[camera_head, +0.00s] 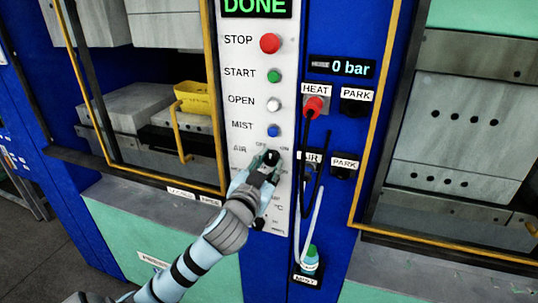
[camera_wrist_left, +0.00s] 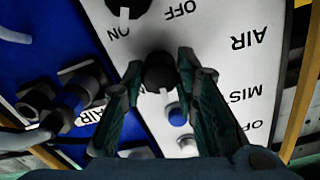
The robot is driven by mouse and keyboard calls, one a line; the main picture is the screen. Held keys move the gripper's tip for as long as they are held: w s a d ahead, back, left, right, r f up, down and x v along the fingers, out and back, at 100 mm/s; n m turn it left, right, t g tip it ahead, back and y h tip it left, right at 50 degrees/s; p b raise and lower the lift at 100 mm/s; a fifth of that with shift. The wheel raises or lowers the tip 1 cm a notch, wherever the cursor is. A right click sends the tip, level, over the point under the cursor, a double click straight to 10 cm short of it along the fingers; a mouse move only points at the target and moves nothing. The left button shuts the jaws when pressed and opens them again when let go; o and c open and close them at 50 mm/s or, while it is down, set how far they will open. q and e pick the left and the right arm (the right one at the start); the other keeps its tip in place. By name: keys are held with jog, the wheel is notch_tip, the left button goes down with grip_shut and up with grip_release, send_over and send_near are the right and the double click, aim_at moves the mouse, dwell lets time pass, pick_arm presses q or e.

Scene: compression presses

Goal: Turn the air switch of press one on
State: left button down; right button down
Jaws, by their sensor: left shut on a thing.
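The air switch (camera_head: 270,157) is a dark round knob on the white control panel (camera_head: 236,95), just right of its AIR label with OFF and ON marked above. My left gripper (camera_head: 267,161) is shut on this knob, with a finger on either side. In the left wrist view, upside down, the black knob (camera_wrist_left: 160,72) sits between the fingertips of my left gripper (camera_wrist_left: 158,66). My right gripper is not in view.
Stop (camera_head: 270,43), start (camera_head: 274,76), open and mist (camera_head: 273,131) buttons line the panel above. Another knob (camera_wrist_left: 128,5) is near the gripped one. Hoses hang right of the panel, near the heat plug (camera_head: 315,105). A yellow container (camera_head: 198,97) is in the left press.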

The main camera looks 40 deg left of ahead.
pick_arm(q)
jog(key=m+p, duration=0.2)
jog(key=shift+r+m, duration=0.15)
jog(key=shift+m, duration=0.15)
jog(key=shift+m+p, duration=0.45)
jog(key=shift+m, duration=0.85)
jog(key=c, duration=1.3)
grip_release()
jog(key=v, duration=0.7)
jog(key=shift+s, duration=0.25)
